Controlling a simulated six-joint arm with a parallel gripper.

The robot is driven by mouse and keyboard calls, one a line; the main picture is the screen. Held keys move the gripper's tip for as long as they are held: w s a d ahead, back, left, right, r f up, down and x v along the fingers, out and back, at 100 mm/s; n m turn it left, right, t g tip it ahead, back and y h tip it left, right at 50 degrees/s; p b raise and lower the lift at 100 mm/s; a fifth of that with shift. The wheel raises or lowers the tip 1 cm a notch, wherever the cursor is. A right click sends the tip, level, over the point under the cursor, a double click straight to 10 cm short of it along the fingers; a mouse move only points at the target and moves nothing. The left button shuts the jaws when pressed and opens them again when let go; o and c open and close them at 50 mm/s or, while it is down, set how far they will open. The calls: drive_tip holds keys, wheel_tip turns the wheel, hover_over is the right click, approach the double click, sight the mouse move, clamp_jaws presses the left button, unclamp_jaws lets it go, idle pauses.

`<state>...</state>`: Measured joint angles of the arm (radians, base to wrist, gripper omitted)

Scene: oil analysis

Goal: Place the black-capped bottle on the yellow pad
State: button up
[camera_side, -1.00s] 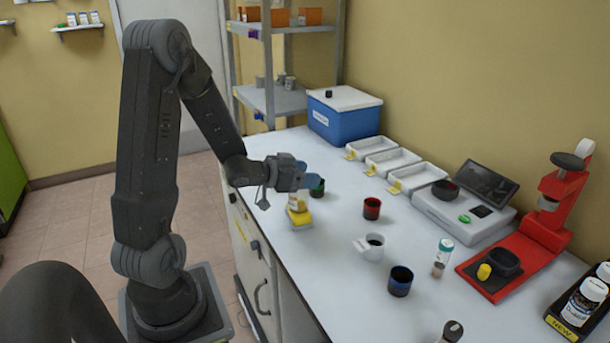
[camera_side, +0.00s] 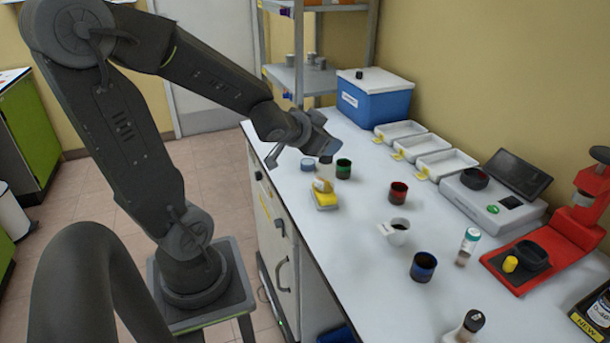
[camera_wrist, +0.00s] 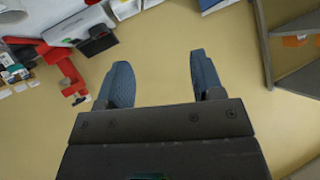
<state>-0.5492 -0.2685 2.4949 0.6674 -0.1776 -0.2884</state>
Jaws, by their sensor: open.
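In the side view, a small bottle with a pale tan body (camera_side: 323,184) stands upright on the yellow pad (camera_side: 327,201) near the table's left edge. Its top is close to my gripper, and its cap colour is hard to tell. Another bottle, with a black cap (camera_side: 474,320), stands at the front of the table, far from the pad. My gripper (camera_side: 326,148) is just above the bottle on the pad, tilted. In the wrist view, its blue fingers (camera_wrist: 160,82) are spread apart with nothing between them, facing the wall.
A green-banded dark cup (camera_side: 343,169) and a blue-grey round piece (camera_side: 308,165) stand close to the pad. A red press (camera_side: 575,226) is farther right.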

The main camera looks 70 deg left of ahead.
drive_tip(key=s+d+r+g+h, duration=0.2)
drive_tip(key=s+d, duration=0.4)
drive_tip(key=d, duration=0.3)
drive_tip(key=s+d+r+m+g+h, duration=0.1)
drive_tip(key=s+d+g+h, duration=0.2)
drive_tip(key=s+d, duration=0.3)
drive_tip(key=d, duration=0.3)
drive_tip(key=shift+r+g, duration=0.3)
drive_tip(key=shift+r, duration=0.1)
